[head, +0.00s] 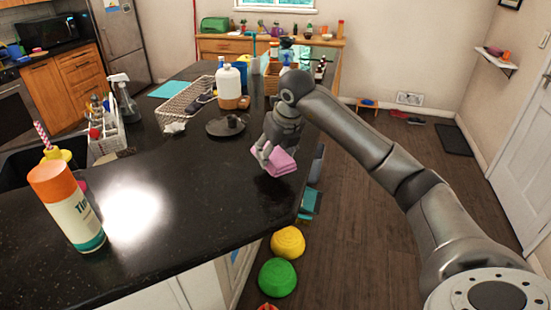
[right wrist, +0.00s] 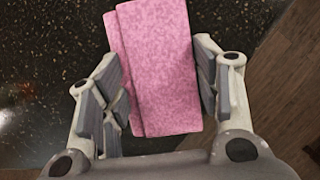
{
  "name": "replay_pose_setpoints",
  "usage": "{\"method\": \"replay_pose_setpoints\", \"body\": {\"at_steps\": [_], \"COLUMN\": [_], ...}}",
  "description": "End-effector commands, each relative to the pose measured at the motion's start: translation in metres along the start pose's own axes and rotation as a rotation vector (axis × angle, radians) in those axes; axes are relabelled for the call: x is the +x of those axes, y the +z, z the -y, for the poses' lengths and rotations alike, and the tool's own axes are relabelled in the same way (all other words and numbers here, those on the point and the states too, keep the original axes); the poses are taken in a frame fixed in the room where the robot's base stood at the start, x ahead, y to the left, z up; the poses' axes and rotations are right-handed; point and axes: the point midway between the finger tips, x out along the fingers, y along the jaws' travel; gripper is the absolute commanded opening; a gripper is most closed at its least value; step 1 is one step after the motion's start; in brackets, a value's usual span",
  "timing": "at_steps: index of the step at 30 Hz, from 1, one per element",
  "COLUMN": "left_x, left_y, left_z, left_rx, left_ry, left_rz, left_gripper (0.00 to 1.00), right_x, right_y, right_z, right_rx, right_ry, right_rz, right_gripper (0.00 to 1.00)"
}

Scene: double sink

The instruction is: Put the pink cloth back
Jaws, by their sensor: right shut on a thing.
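The pink cloth (head: 280,161) is a folded pad near the right edge of the dark counter in the head view. In the right wrist view the cloth (right wrist: 160,70) lies between the two fingers. My right gripper (head: 265,155) is shut on it. A shadow shows beneath it on the counter; I cannot tell whether the cloth touches the surface. My left gripper is not in view.
A wire rack (head: 185,102), a soap bottle (head: 229,86) and a dark round lid (head: 226,126) stand behind the gripper. A spray can (head: 68,208) stands at the front left. The counter (head: 190,200) between is clear. Yellow (head: 288,242) and green (head: 278,277) round things lie beyond its right edge.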

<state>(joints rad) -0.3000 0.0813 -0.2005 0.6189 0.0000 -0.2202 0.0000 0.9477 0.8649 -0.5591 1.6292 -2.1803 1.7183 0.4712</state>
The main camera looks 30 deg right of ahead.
Motion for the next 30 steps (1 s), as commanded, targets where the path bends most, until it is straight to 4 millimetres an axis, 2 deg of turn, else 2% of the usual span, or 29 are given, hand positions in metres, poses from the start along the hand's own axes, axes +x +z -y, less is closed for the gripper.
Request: {"method": "replay_pose_setpoints", "body": {"at_steps": [4,11,25,26,30], "left_x": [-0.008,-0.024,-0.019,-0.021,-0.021], "left_y": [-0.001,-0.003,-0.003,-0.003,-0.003], "left_z": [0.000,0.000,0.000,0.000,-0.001], "left_rx": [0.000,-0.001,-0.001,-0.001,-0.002], "left_ry": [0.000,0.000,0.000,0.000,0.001], "left_rz": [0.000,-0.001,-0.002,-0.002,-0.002], "left_gripper": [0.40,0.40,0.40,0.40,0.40], "right_x": [0.015,0.035,0.045,0.043,0.043], "right_y": [0.002,-0.008,-0.011,-0.011,-0.011], "right_z": [0.006,0.005,0.005,0.005,0.005], "right_rx": [0.002,0.000,0.000,0.000,0.000], "right_ry": [-0.002,-0.001,-0.001,-0.001,-0.001], "right_rz": [-0.005,-0.003,0.000,0.000,-0.001], "right_gripper": [0.35,0.35,0.35,0.61,0.79]}}
